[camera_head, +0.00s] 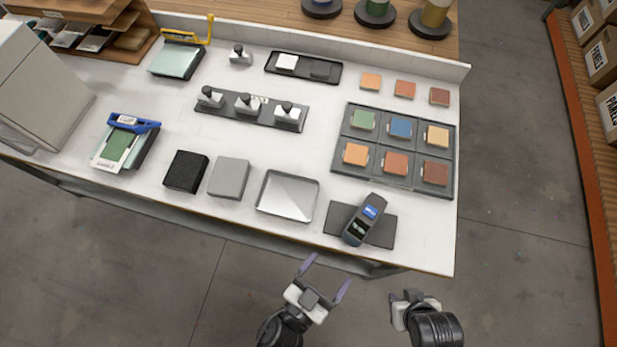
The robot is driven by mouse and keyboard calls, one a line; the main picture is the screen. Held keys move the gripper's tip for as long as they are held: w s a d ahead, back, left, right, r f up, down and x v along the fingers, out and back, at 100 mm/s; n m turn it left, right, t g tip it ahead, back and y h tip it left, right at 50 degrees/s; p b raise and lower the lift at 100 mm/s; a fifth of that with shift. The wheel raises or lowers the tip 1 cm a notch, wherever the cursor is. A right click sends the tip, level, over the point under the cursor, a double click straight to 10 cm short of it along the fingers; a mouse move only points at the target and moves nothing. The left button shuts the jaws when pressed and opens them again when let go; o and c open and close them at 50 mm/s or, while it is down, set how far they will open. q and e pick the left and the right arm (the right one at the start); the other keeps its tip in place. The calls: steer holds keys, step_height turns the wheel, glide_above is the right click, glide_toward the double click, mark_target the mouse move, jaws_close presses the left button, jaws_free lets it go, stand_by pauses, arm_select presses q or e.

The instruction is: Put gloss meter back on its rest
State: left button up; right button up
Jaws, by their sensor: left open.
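The gloss meter (357,228), a dark handheld device with a lit blue screen, lies at the front right of the white bench. It sits at an angle across a flat dark rest pad (383,232), with pad showing on both sides. Whether it lies flat on the pad is hard to tell. My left gripper (326,277) is open and empty, off the bench's front edge, below and left of the meter. My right gripper (413,306) is lower right, also off the bench; its fingers cannot be made out.
A silvery tray (267,207) is left of the pad, with grey (229,178) and black (185,171) blocks beyond. A divided rack (447,188) of coloured tiles stands behind the meter. The bench's front right corner is clear.

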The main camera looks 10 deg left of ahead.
arm_select(q)
steer(key=shift+a, duration=0.1)
steer(key=w+a+f+n+g+y, duration=0.2)
steer(key=a+y, duration=0.2)
steer(key=a, duration=0.4)
steer(key=w+a+f+n+g+y, duration=0.2)
steer(key=a+f+y, duration=0.15)
steer(key=a, duration=0.35)
steer(key=s+a+g+y, duration=0.1)
steer(key=s+a+g, duration=0.7)
steer(key=a, duration=0.1)
steer(key=shift+a+f, duration=0.15)
steer(key=shift+f, duration=0.1)
